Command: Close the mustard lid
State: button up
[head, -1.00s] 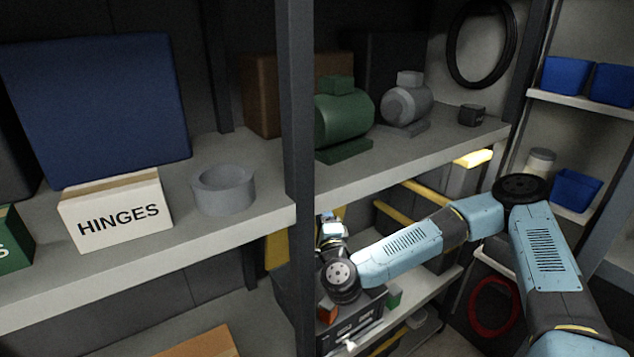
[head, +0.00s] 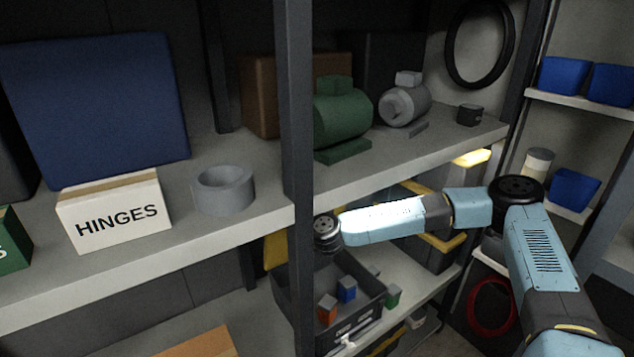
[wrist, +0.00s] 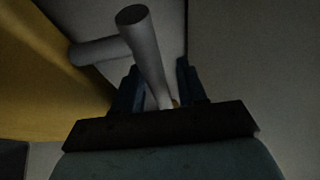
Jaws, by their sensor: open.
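A mustard panel (head: 275,251), which looks like the lid, stands steeply raised at the left of an open dark bin (head: 372,318), partly hidden by the post and shelf. In the wrist view a mustard surface (wrist: 45,75) fills the left side. My gripper (wrist: 158,80) is open, with a grey round bar (wrist: 146,50) between its fingers in the picture; I cannot tell whether they touch it. In the head view the gripper is hidden behind the post and shelf.
The dark post (head: 298,150) and upper shelf edge (head: 400,180) stand close to my arm. A dark case with yellow trim (head: 440,237) is farther right. The shelf above holds a green motor (head: 340,115).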

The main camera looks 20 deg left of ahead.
jog(key=shift+w+a, duration=0.1)
jog(key=shift+c, duration=0.2)
grip_shut()
dwell(0.4)
